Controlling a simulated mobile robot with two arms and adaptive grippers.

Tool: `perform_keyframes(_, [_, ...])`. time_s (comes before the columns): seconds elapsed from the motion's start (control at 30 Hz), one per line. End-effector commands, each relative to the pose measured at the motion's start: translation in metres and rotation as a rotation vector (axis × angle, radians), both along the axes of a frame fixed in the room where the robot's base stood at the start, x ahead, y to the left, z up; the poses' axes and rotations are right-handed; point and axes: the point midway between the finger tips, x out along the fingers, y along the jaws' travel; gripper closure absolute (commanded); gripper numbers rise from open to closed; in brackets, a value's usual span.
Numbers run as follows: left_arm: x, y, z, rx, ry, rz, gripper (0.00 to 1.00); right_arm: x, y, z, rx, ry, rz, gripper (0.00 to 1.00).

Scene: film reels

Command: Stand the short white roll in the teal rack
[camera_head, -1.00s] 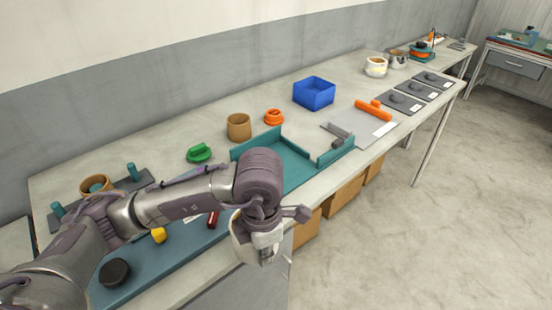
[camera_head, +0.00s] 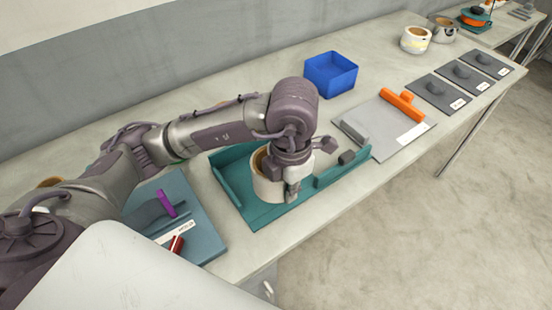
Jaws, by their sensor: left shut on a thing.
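The short white roll (camera_head: 267,188) has a tan inner wall and appears upright, its open end facing up. My left gripper (camera_head: 291,188) is shut on the right side of its wall. The roll is within the outline of the teal rack (camera_head: 264,216), near its middle. I cannot tell whether its bottom touches the rack floor. The rack is a shallow tray with a raised back wall and a low front-right lip. My arm and wrist hide part of the rack's back and right. My right gripper is not in view.
A blue open box (camera_head: 331,73) stands behind my wrist. A grey board with an orange bar (camera_head: 403,104) lies right of the rack. A blue-grey mat (camera_head: 207,237) lies left with a purple piece (camera_head: 166,203) and a red piece (camera_head: 177,244). More rolls (camera_head: 415,40) stand far right.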

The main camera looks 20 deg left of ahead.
Motion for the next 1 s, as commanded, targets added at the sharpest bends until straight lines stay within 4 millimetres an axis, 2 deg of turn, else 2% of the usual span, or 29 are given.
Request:
perform_keyframes(0.07, [0.007,0.007,-0.008,0.001,0.005,0.006,1.0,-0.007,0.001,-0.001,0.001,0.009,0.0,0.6])
perform_keyframes(0.2, [0.03,0.027,-0.027,0.002,0.008,0.01,1.0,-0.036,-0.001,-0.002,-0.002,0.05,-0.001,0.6])
perform_keyframes(0.3, [0.049,0.043,-0.038,0.005,0.006,0.01,1.0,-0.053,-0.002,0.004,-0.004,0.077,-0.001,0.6])
perform_keyframes(0.37, [0.059,0.05,-0.045,0.004,0.005,0.008,1.0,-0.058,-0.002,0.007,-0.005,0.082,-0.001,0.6])
perform_keyframes(0.47, [0.073,0.061,-0.057,0.003,0.004,0.006,1.0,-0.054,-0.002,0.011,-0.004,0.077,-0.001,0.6])
perform_keyframes(0.7, [0.087,0.071,-0.072,0.002,0.003,0.001,1.0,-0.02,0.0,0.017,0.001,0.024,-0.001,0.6])
perform_keyframes(0.83, [0.085,0.072,-0.091,0.003,0.007,0.001,1.0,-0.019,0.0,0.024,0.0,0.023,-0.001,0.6])
perform_keyframes(1.0, [0.086,0.071,-0.108,0.001,0.002,0.001,1.0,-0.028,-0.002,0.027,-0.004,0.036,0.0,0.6])
